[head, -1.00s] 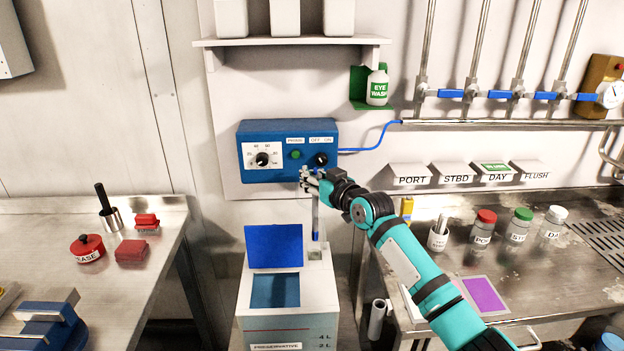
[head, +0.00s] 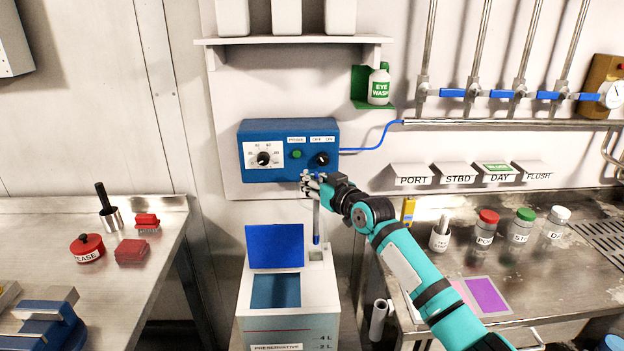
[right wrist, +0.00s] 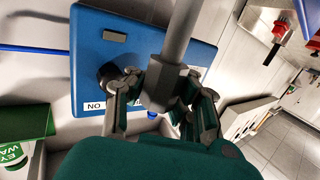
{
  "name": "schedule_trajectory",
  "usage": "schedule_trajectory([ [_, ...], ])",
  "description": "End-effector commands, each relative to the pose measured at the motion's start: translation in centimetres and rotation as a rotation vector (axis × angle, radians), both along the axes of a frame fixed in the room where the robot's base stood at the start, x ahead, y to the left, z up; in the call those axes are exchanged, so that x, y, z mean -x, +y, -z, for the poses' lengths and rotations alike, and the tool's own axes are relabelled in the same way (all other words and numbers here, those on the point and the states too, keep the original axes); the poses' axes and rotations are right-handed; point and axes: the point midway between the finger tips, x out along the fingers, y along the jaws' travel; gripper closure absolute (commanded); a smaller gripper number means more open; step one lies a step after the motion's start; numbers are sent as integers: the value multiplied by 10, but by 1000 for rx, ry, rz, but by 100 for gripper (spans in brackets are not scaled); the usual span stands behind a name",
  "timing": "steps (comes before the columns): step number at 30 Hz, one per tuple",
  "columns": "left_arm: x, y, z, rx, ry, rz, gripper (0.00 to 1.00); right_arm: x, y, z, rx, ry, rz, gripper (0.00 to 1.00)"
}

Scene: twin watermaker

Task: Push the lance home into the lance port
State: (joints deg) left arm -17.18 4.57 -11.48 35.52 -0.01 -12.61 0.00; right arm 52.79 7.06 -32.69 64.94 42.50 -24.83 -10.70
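The lance (head: 316,222) is a thin grey rod with a blue lower part. It stands roughly upright above the white preservative tank (head: 290,325). The lance port (head: 316,254) is in the raised block at the tank's top right. The blue end is right at the port, and I cannot tell whether it is inside. My right gripper (head: 311,184) is at the lance's upper end. In the right wrist view its fingers (right wrist: 163,98) close around a grey collar on the lance (right wrist: 181,35). My left gripper is not in view.
A blue control box (head: 288,150) with dials is on the wall just behind my right gripper. The tank's blue lid (head: 274,247) stands open left of the lance. Metal benches stand either side, the right one holding several capped jars.

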Motion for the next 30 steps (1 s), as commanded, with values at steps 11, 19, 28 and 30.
schedule_trajectory([
  [11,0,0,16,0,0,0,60,0,0,21,-2,2,1,100],
  [19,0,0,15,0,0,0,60,0,0,20,-2,2,1,100],
  [28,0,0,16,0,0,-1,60,0,0,20,-2,2,1,100],
  [30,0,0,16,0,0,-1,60,0,0,20,-2,2,1,100],
])
